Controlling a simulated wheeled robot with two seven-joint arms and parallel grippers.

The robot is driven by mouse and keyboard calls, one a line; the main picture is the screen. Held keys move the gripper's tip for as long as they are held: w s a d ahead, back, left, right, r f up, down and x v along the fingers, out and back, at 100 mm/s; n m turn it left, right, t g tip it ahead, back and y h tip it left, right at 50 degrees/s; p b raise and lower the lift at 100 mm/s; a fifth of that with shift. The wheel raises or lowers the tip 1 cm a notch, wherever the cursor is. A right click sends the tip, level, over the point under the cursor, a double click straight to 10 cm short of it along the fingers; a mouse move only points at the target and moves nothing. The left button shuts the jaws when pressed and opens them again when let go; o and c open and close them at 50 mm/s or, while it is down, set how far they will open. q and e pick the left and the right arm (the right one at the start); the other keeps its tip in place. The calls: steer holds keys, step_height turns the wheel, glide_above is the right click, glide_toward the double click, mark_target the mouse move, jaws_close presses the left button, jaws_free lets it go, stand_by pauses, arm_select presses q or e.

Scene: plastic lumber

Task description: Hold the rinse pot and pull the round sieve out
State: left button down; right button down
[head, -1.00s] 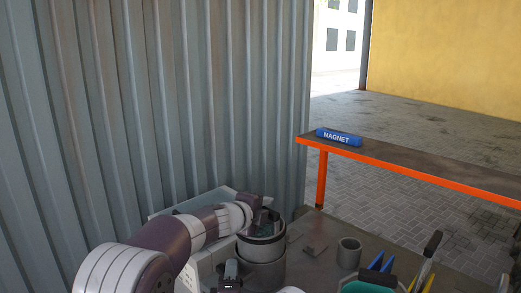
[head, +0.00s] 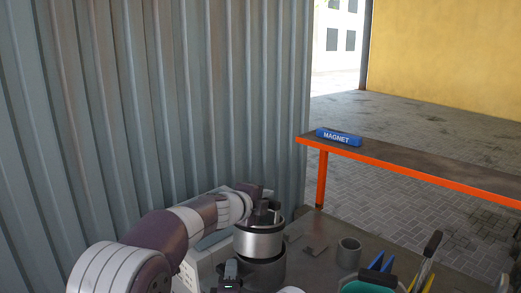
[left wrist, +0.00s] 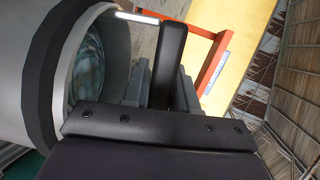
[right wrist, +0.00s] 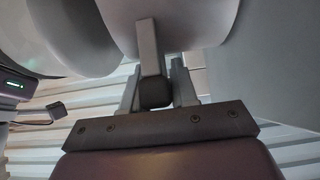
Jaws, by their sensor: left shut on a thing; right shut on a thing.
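The round sieve (head: 259,243) is a steel cylinder with a dark rim, upright above the rinse pot (head: 265,274). Its lower edge is around the pot's mouth; I cannot tell whether it is fully clear. My left gripper (head: 266,210) is shut on the sieve's upright black handle. In the left wrist view, the black handle stands between the fingers (left wrist: 165,85), beside the sieve's wide open mouth (left wrist: 88,65). My right gripper (right wrist: 156,92) is shut on a grey, dark-ended handle beneath a rounded pale body, which looks like the pot.
A grey cup (head: 349,252) and a small flat plate (head: 315,245) lie on the bench to the right. A bin of coloured-handled tools (head: 385,275) stands further right. An orange-edged table (head: 420,170) stands beyond.

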steer(key=c, duration=0.8)
jaws_free()
steer(key=shift+s, duration=0.1)
steer(key=s, duration=1.1)
steer(key=r+p, duration=0.6)
steer(key=p, duration=0.1)
steer(key=shift+s+d+r, duration=0.15)
steer(key=shift+s+r, duration=0.05)
steer(key=shift+s, duration=0.2)
